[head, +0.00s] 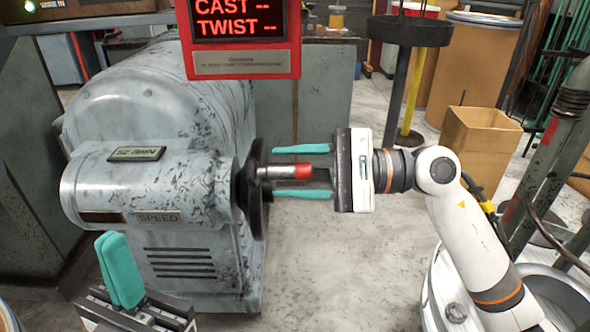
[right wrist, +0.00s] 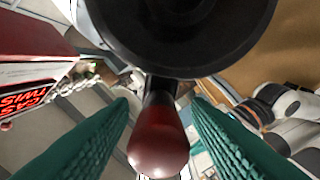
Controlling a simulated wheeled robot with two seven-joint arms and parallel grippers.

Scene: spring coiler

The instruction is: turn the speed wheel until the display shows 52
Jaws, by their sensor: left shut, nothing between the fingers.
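The speed wheel (head: 257,215) is a dark disc, seen nearly edge-on at the right end of the grey machine housing above a SPEED label (head: 158,217). Its handle (head: 303,171) has a metal shank and a red end. A small display (head: 137,154) sits on top of the housing; its characters are tiny and hard to read. My right gripper (head: 275,171) is open, one finger above and one below the handle, with gaps. In the right wrist view the red handle (right wrist: 158,140) lies between the fingers. My left gripper (head: 122,270) is shut and empty in front of the machine.
A red-framed panel (head: 246,65) reading CAST and TWIST hangs above the wheel. A cardboard box (head: 480,135), a round stand (head: 409,30) and green posts (head: 550,150) stand to the right.

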